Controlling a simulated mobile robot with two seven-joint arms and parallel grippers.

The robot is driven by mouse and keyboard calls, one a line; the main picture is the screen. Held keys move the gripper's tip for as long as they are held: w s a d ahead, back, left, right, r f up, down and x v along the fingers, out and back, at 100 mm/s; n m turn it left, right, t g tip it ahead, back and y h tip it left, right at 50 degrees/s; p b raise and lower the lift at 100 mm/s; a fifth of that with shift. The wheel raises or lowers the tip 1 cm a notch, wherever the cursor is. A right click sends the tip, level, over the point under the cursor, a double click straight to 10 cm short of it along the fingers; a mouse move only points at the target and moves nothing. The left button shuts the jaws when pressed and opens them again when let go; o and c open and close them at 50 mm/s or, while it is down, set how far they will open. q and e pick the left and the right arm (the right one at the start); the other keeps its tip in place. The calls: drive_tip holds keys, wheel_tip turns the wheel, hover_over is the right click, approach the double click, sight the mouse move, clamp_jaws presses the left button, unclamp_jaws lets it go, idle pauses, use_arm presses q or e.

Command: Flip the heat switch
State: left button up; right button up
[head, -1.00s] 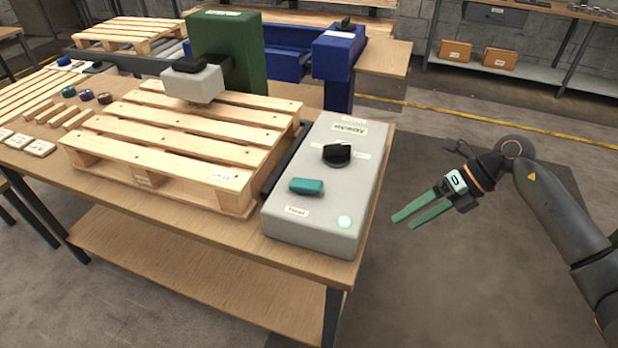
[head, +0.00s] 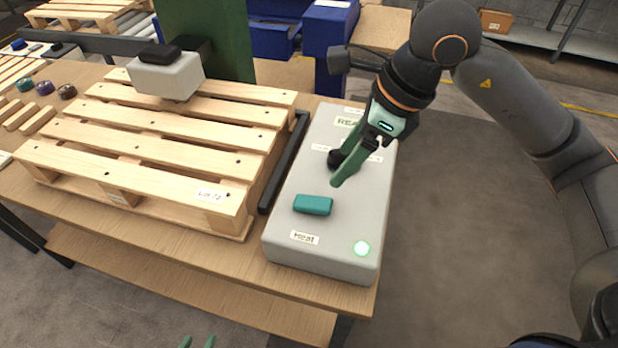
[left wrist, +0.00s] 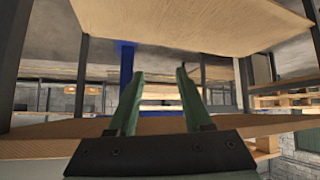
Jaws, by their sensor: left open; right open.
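A grey control box (head: 285,225) sits on the right end of the table in the head view. A black knob (head: 336,159) stands farther back, partly hidden by my right gripper. My right gripper (head: 341,174) is open above the box, its fingers close to the knob; contact cannot be told. My left gripper (head: 198,342) shows only its fingertips at the bottom edge. In the left wrist view, it is open and empty (left wrist: 159,76).
A wooden pallet (head: 150,157) lies left of the box, with a black bar (head: 285,163) between them. A grey head (head: 166,78) on a green column (head: 205,35) overhangs the pallet. The left wrist view shows a wooden board (left wrist: 190,22) overhead.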

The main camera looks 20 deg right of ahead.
sight(313, 201)
drive_tip(key=x, duration=1.2)
drive_tip(key=shift+s+a, duration=0.1)
drive_tip(key=shift+s, duration=0.1)
clamp_jaws()
